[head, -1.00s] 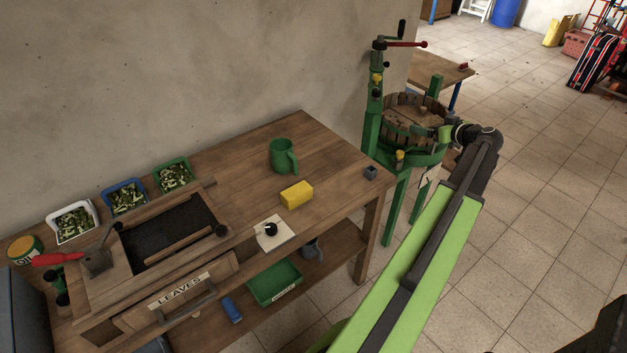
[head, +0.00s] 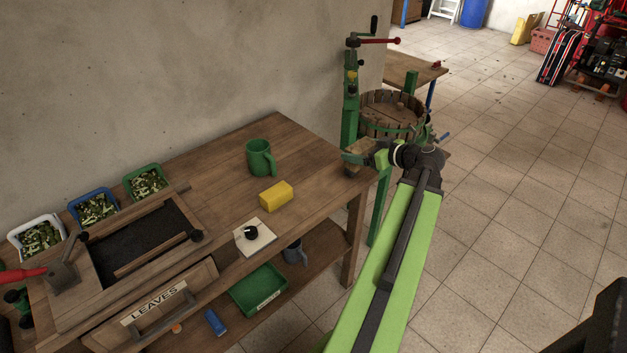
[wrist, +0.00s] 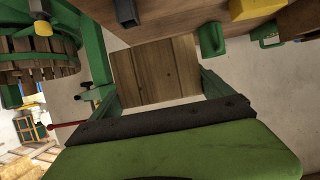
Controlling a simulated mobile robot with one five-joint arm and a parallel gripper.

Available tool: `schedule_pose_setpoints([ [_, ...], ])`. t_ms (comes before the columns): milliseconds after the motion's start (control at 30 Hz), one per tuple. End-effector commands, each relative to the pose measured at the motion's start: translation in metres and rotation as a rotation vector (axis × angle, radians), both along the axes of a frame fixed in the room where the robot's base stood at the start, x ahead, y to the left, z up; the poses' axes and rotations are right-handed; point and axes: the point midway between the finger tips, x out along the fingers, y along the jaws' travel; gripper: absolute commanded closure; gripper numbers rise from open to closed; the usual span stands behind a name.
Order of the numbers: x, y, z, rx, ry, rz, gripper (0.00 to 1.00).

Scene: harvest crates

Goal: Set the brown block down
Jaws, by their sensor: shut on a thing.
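My gripper (head: 362,160) is at the right end of the wooden workbench (head: 312,160), overlapping its far right corner in the head view. It is shut on the brown block (wrist: 155,75), a plain wooden piece between the two green fingers in the wrist view. The block shows only in part in the head view (head: 358,165). It appears held up, clear of the bench top; its exact height I cannot tell. A small grey block (wrist: 126,12) on the bench shows near it in the wrist view and is mostly hidden in the head view.
A yellow block (head: 276,196), a green mug (head: 259,158) and a white pad with a black knob (head: 255,238) are on the bench. A green press with a slatted basket (head: 391,112) stands close behind my gripper. The bench's right part has bare wood.

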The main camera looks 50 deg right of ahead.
Motion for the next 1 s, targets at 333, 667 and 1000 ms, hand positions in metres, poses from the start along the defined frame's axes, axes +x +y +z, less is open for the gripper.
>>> schedule_pose_setpoints([
  [333, 0.085, 0.022, -0.060, 0.000, 0.000, 0.004, 0.65],
  [667, 0.102, 0.026, -0.067, 0.001, 0.000, 0.001, 0.65],
  [1000, 0.102, 0.026, -0.106, 0.001, 0.000, 0.002, 0.65],
])
